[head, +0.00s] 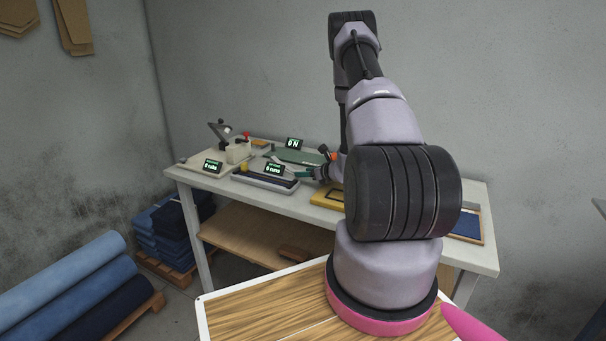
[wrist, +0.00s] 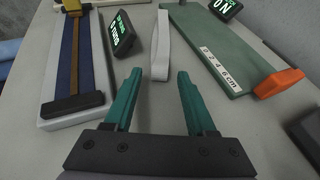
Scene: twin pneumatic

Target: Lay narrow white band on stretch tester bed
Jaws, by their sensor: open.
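The narrow white band (wrist: 161,48) lies as a thin strip on the table in the wrist view, beside the green bed. Its near end shows between the fingertips of my gripper (wrist: 168,76), whose teal fingers are open and apart from it on both sides. The stretch tester bed (wrist: 212,45) is a long green plate to the right of the band, with a white centimetre scale and an orange block (wrist: 278,83) at its near end. The bed also shows in the head view (head: 300,157), where my gripper (head: 303,174) is low over the table in front of it.
A display reading 0 N (wrist: 226,8) stands behind the bed. Left of the band are another display (wrist: 121,34) and a rub device with a blue strip (wrist: 84,60). A yellow frame (head: 326,199) lies on the table (head: 480,254), nearer my body.

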